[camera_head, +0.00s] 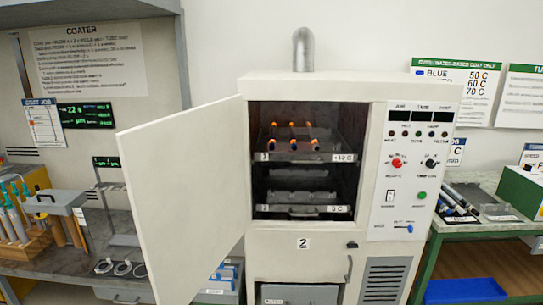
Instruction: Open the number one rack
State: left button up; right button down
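The white oven cabinet (318,88) stands in the middle with its door (185,195) swung wide open to the left. Inside, an upper rack (330,158) has a front handle and a small number tag at its left that is too small to read surely. Several dark rods with orange ends (291,135) stand or lie on it. A lower rack (325,209) with a similar handle and tag sits near the chamber floor. Both rack fronts appear to be within the oven opening. Neither of my grippers is in view.
A control panel (409,170) with knobs and a green button is right of the opening. A grey-topped bench (75,262) with a wooden tube rack is at left. A green-framed table (490,228) holding rods is at right. The open door stands out at the left.

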aim_at(333, 148)
jog(key=i+j+z, duration=0.15)
jog(key=j, duration=0.3)
jog(key=i+j+z, duration=0.2)
jog(key=j, duration=0.3)
jog(key=i+j+z, duration=0.15)
jog(key=j, duration=0.35)
jog(key=i+j+z, duration=0.15)
jog(key=j, duration=0.35)
jog(key=i+j+z, duration=0.2)
jog(key=j, duration=0.35)
jog(key=j+z, duration=0.15)
jog(key=j, duration=0.35)
